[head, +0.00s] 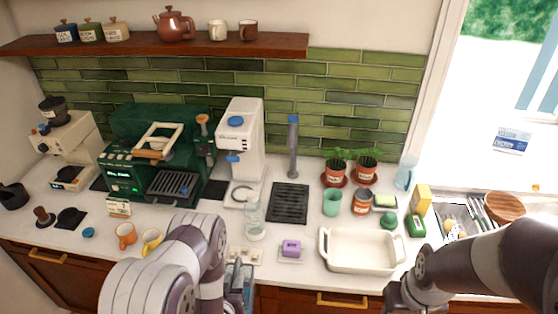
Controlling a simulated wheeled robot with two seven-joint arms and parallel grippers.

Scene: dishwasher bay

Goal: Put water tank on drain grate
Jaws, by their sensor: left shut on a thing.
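The drain grate (288,203) is a black slatted rectangle lying flat on the white counter, bare, in the middle of the head view. My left gripper (241,283) is low in the view, in front of the grate and left of it. It is shut on a bluish thing (247,290) that looks like the water tank, mostly hidden by my wrist. It is apart from the grate. My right gripper (405,297) is at the lower right, near the counter's front edge; its fingers are not clear.
A clear container (254,217) stands left of the grate. A purple block (291,247) and a cream baking dish (362,250) are in front. A grey-blue column (293,147) stands behind it. A green cup (332,202) is to the right.

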